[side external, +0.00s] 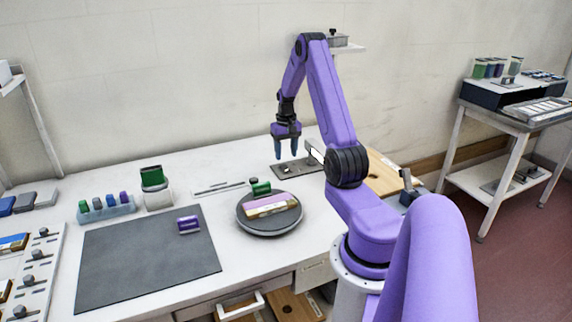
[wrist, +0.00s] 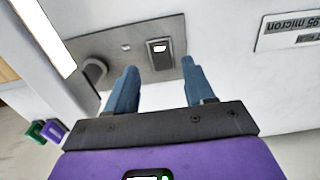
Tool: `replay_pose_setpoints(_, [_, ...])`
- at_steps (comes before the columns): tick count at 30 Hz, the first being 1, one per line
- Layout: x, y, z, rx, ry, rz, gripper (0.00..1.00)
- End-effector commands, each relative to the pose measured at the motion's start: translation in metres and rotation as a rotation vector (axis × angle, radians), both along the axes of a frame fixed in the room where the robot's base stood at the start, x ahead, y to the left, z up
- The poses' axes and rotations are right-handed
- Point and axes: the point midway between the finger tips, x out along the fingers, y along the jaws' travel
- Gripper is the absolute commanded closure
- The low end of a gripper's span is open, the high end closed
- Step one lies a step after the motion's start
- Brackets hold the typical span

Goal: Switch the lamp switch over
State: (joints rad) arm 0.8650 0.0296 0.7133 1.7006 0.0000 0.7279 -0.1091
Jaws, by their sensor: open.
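A flat grey metal panel (side external: 287,170) lies on the white bench below my gripper (side external: 292,153). In the wrist view the panel (wrist: 112,42) carries a dark-framed rocker switch (wrist: 160,52) with a small white patch, which looks like the lamp switch. A round dark knob (wrist: 94,70) is on its left. A bright white lamp bar (wrist: 45,36) stands left of the panel; it also shows in the side view (side external: 316,152). My gripper (wrist: 160,66) is open and empty, pointing down, with the switch appearing between its fingertips. Which way the switch is set I cannot tell.
A round grey turntable (side external: 270,229) with coloured blocks stands in front of the panel. A dark mat (side external: 140,260) with a purple block (side external: 188,225) lies to the left. A label reading "95 micron" (wrist: 290,38) is right of the panel. A wooden board (side external: 385,178) is to the right.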

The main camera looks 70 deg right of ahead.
Motion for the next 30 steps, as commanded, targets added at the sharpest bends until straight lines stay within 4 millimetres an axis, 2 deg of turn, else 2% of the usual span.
replay_pose_setpoints(3, [0.000, 0.001, -0.022, 0.003, 0.003, 0.001, 0.47])
replay_pose_setpoints(9, [0.000, 0.000, -0.044, 0.001, 0.001, 0.000, 0.47])
replay_pose_setpoints(15, [0.000, 0.000, -0.052, 0.000, 0.000, -0.001, 0.47])
replay_pose_setpoints(22, [0.000, 0.000, -0.052, -0.001, -0.001, 0.000, 0.47])
replay_pose_setpoints(27, [0.000, 0.000, -0.052, 0.000, 0.000, 0.000, 1.00])
replay_pose_setpoints(30, [0.000, 0.000, -0.052, 0.000, 0.000, 0.000, 1.00])
